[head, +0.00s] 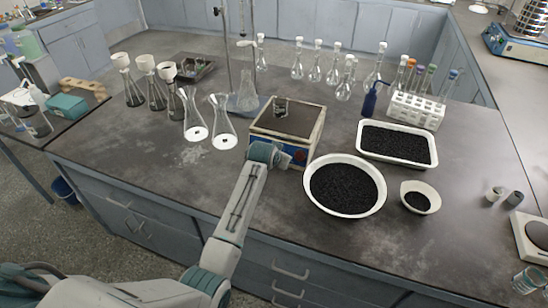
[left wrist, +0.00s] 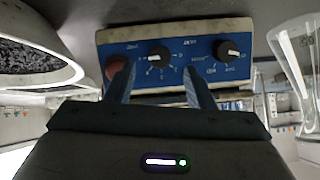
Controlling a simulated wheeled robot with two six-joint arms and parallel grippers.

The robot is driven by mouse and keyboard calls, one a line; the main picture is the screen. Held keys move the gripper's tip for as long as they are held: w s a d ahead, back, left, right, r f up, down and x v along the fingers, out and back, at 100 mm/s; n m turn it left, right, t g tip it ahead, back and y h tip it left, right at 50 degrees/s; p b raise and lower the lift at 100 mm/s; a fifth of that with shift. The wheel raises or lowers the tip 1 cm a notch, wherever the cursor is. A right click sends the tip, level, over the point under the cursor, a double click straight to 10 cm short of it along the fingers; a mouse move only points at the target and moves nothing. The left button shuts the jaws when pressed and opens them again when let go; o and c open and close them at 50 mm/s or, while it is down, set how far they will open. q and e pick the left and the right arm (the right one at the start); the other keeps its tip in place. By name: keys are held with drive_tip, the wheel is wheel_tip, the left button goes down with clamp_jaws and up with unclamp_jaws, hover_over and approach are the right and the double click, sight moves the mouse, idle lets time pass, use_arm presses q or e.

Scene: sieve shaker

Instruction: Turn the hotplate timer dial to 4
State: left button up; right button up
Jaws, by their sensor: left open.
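In the left wrist view the blue panel (left wrist: 187,76) carries two black dials and a reddish round knob (left wrist: 116,67). My open left gripper (left wrist: 160,80) has its fingers apart, pointing at the middle dial (left wrist: 158,56). Contact cannot be told. The other dial (left wrist: 228,50) is to the right. Labels are too blurred to read.
A white bowl of black grains (head: 345,211) stands close to the right of the hotplate, with a white tray (head: 434,160) behind it. Conical flasks (head: 222,135) stand to the left, and a stand (head: 226,45) behind. Bare tabletop lies front left.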

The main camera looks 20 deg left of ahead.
use_arm(q)
drive_tip(key=b+v, duration=0.1)
drive_tip(key=v, duration=0.5)
drive_tip(key=shift+s+r, duration=0.25)
drive_tip(key=shift+s, duration=0.05)
drive_tip(key=shift+g, duration=0.6)
drive_tip(key=s+f, duration=0.2)
drive_tip(key=s, duration=0.1)
drive_tip(key=s+a+f, duration=0.1)
drive_tip(key=s, duration=0.2)
drive_tip(key=s+a+f, duration=0.1)
drive_tip(key=s+f, duration=0.1)
drive_tip(key=s, duration=0.1)
drive_tip(key=shift+s+f, duration=0.35)
drive_tip(key=shift+f, duration=0.05)
drive_tip(key=s+a+f+n+g, duration=0.1)
drive_tip(key=s+g, duration=0.1)
drive_tip(key=s, duration=1.4)
drive_tip(key=s+a+f+g, duration=0.1)
drive_tip(key=s+a+g, duration=0.1)
drive_tip(key=s, duration=1.4)
wheel_tip(320, 180, down, 30)
drive_tip(key=a+g, duration=0.2)
drive_tip(key=s+a+f+b, duration=0.1)
drive_tip(key=s+f, duration=1.8)
drive_tip(key=f, duration=0.1)
drive_tip(key=shift+s+a+f+n+g+y, duration=0.3)
drive_tip(key=shift+s+a+f+n+g, duration=0.05)
drive_tip(key=shift+f+n+g, duration=0.05)
